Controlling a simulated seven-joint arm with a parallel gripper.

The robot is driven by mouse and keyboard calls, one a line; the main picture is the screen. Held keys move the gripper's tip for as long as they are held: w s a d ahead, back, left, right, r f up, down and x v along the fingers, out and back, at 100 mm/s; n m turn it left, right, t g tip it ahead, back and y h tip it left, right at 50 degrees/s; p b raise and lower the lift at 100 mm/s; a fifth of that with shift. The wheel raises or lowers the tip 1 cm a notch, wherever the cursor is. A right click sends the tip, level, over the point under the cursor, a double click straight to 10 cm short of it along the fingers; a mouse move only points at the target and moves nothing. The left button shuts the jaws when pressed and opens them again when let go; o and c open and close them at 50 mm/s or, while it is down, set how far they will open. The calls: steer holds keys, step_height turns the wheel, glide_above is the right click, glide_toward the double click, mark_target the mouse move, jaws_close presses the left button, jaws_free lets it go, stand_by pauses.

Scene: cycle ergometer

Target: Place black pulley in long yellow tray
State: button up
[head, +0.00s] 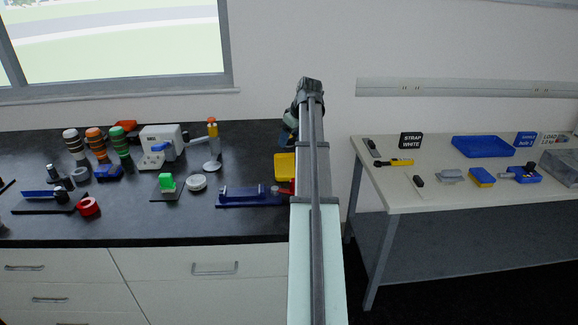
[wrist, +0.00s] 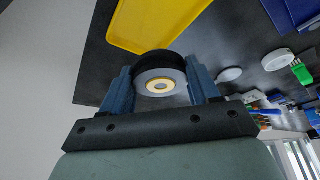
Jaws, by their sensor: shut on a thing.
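The black pulley (wrist: 156,64) has a dark rim, a grey face and a pale yellow hub in the wrist view. My gripper (wrist: 161,84) is shut on it, with one blue finger on each side. The yellow tray (wrist: 150,20) lies on the dark counter beyond the pulley and runs out of the top of the wrist view. In the head view the yellow tray (head: 285,166) shows at the counter's right end, partly hidden by my arm. The pulley is not discernible there. The gap between pulley and tray is hard to judge.
A blue fixture (head: 248,196) and a red part (head: 286,187) lie near the tray. A white round piece (head: 196,183), a green block (head: 167,182) and several stacked-ring posts stand further left. A pale table (head: 420,192) with a blue tray (head: 483,147) stands right, across a gap.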

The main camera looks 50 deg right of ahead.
mark_target(287, 167)
steer(key=shift+f, duration=4.75)
steer(key=o, duration=1)
steer(key=shift+f, duration=0.15)
steer(key=v, duration=1.2)
steer(key=shift+r, duration=0.25)
